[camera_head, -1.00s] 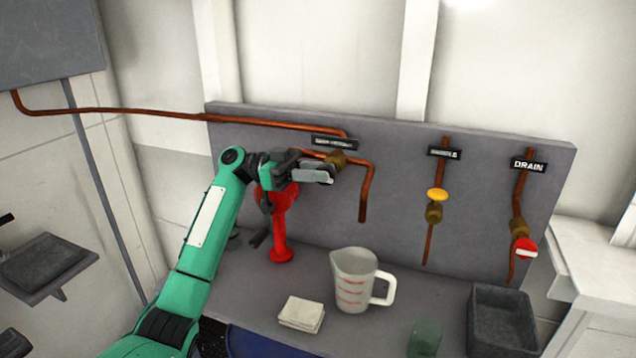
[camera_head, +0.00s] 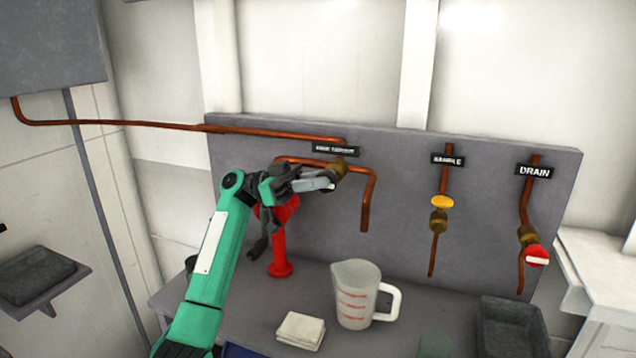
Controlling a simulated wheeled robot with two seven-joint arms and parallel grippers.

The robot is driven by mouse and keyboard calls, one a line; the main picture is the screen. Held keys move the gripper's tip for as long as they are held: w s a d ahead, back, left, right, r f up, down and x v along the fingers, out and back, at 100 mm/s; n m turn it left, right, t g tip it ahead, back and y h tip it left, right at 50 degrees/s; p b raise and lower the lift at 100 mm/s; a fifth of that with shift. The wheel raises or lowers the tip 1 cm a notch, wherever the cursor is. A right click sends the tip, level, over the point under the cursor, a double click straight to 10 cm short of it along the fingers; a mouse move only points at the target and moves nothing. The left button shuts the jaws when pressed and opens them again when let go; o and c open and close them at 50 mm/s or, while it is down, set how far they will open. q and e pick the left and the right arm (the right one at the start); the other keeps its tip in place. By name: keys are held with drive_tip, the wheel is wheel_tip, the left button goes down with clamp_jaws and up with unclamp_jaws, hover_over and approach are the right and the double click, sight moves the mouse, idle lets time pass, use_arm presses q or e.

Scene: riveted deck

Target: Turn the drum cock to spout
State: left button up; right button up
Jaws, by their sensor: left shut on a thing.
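The drum cock is a brass valve body (camera_head: 342,168) on the copper pipe under a dark label (camera_head: 335,150) whose text is too small to read surely. My left gripper (camera_head: 325,184) is at this valve, shut on its handle, which the fingers mostly hide. The copper spout (camera_head: 367,205) runs right from the valve and bends down, its open end above the bench. A clear measuring jug (camera_head: 355,290) with red marks stands upright below the spout. The cock's exact angle cannot be told. My right gripper is not in view.
A red hand pump (camera_head: 281,250) stands behind my left arm. Right are the sample valve with yellow knob (camera_head: 442,202) and the drain valve with red knob (camera_head: 537,256).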

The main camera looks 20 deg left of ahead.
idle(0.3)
use_arm(q)
drive_tip(key=o, duration=1)
drive_tip(key=shift+a+f, duration=0.15)
drive_tip(key=shift+a, duration=0.1)
drive_tip(key=shift+b+v, duration=1.5)
drive_tip(key=shift+v, duration=5.15)
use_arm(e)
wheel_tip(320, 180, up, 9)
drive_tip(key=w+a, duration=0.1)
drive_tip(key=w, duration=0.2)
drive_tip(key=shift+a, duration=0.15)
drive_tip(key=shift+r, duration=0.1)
